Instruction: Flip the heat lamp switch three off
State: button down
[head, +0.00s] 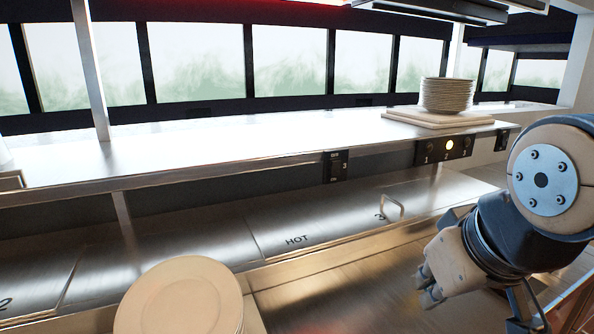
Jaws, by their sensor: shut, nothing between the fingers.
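A black switch panel (443,150) is set in the front edge of the steel shelf at right of centre.
A steel shelf (230,150) runs across the view, with a stack of plates (449,95) on a board at right. Below it are steel lids marked HOT, one with a handle (392,204). Another plate stack (185,300) stands at the lower left.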

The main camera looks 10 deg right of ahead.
aim_at(335, 167)
jog(key=w+d+r+n+t+p, duration=0.1)
jog(key=w+d+n+t, duration=0.2)
jog(key=w, duration=0.6)
jog(key=w+d+r+n+t+p, duration=0.15)
jog(key=w+n, duration=0.35)
jog(key=w, duration=0.5)
jog(key=w+a+f+n+t+y+p, duration=0.1)
jog(key=w+f+n+t+y+p, duration=0.2)
jog(key=n, duration=0.9)
jog(key=shift+w+a+f+t+y, duration=0.4)
jog(key=shift+w+f+t+y, duration=0.2)
jog(key=shift+w+t+y, duration=1.5)
jog(key=shift+w+h, duration=0.4)
jog(key=shift+w, duration=0.15)
jog(key=p+x, duration=0.1)
jog(key=x, duration=1.3)
jog(key=shift+r, duration=0.2)
